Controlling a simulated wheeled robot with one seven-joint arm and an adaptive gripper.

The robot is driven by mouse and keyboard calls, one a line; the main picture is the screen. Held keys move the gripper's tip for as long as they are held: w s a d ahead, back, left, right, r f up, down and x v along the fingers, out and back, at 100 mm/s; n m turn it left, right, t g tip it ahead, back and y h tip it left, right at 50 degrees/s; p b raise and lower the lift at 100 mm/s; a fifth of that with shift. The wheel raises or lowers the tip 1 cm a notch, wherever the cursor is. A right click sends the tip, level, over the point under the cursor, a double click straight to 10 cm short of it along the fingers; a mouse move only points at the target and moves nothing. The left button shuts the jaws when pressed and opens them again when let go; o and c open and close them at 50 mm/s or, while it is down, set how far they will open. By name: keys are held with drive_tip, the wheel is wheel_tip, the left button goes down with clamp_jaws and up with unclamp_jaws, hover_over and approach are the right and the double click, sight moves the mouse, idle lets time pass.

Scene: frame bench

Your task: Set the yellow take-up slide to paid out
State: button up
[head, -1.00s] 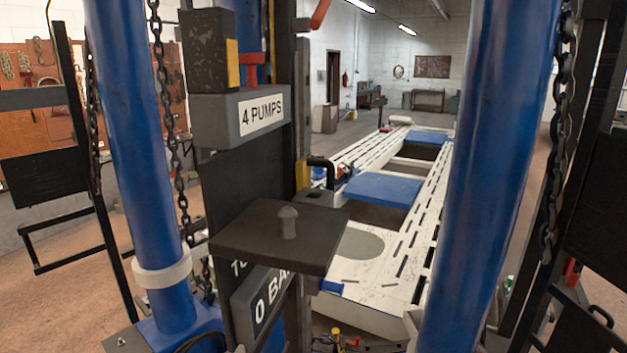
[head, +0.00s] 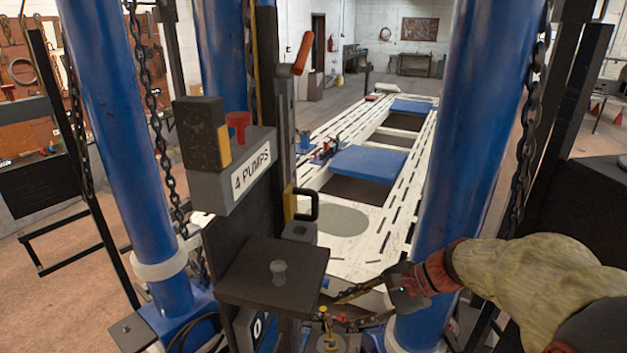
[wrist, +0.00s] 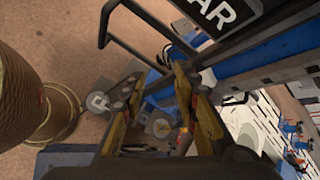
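My gripper (head: 340,309) is in the lower middle of the head view, its fingers pointing left. In the wrist view my gripper (wrist: 158,82) has its two fingers spread with nothing held between them. A small yellow upright piece (head: 325,325) stands low by the fingertips; a small yellow part (wrist: 183,129) shows beyond the gap in the wrist view. A yellow block (head: 289,203) with a black handle is on the dark post, above and left of my gripper. I cannot tell which yellow part is the take-up slide, or its setting.
A dark plate (head: 255,285) with a grey knob juts out left of my gripper. The "4 PUMPS" box (head: 205,185) is above it. A blue column (head: 470,150) stands close behind my arm. Chains hang beside the columns. The white slotted bench (head: 395,225) extends behind.

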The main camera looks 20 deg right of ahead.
drive_tip(key=w+d+r+m+t+y, duration=0.3)
drive_tip(key=w+r+m+t, duration=0.3)
drive_tip(key=w+r, duration=0.45)
drive_tip(key=m+t+y, duration=0.1)
drive_tip(key=m+y, duration=0.1)
drive_tip(key=m, duration=0.2)
approach(315, 216)
wheel_tip(315, 216, up, 3)
drive_tip(key=w+a, duration=0.2)
drive_tip(key=w, duration=0.1)
drive_tip(key=p+x, duration=0.1)
drive_tip(key=x, duration=0.6)
drive_tip(key=shift+f, duration=0.1)
drive_tip(key=shift+c, duration=1.2)
clamp_jaws()
